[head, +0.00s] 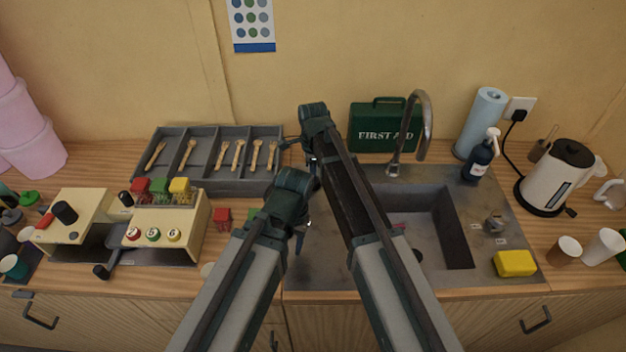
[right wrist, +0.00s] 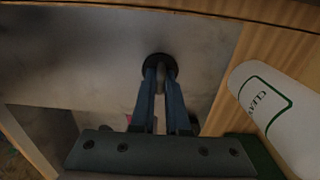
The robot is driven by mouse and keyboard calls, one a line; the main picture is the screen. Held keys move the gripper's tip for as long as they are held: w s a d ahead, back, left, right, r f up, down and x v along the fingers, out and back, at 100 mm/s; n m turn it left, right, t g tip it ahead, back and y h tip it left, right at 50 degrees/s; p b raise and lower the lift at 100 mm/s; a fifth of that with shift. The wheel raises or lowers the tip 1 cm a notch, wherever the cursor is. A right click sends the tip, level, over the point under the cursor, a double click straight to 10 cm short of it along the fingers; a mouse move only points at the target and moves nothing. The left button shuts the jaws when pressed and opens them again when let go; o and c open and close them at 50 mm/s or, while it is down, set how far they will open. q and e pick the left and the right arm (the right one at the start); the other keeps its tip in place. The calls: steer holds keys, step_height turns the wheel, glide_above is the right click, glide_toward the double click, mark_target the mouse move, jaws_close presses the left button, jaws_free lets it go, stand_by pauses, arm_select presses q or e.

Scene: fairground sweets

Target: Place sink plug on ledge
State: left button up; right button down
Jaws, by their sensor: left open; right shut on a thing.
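The sink plug (right wrist: 158,65) is a dark round piece between the fingertips of my right gripper (right wrist: 160,80) in the right wrist view. The gripper is shut on it, against a background of grey steel; whether the plug touches the steel I cannot tell. In the head view the plug is not visible, and my right arm reaches over the left part of the sink. My left gripper (head: 301,240) is open and empty, low near the sink's left end. The sink (head: 445,225) has a flat steel ledge (head: 492,200) around its basin, partly hidden by my arms.
The tap (head: 422,120), soap bottle (head: 478,160) and first-aid box (head: 375,127) stand behind. A white lettered cylinder (right wrist: 275,110) shows close by in the right wrist view.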

arm_select(q)
steer(key=shift+f, duration=0.15)
arm_select(e)
steer(key=shift+f, duration=0.15)
steer(key=c, duration=0.9)
jaws_free()
arm_select(q)
step_height(320, 180, up, 12)
steer(key=p, duration=1.2)
steer(key=shift+r, duration=0.25)
arm_select(e)
step_height(320, 180, up, 12)
steer(key=shift+r, duration=0.25)
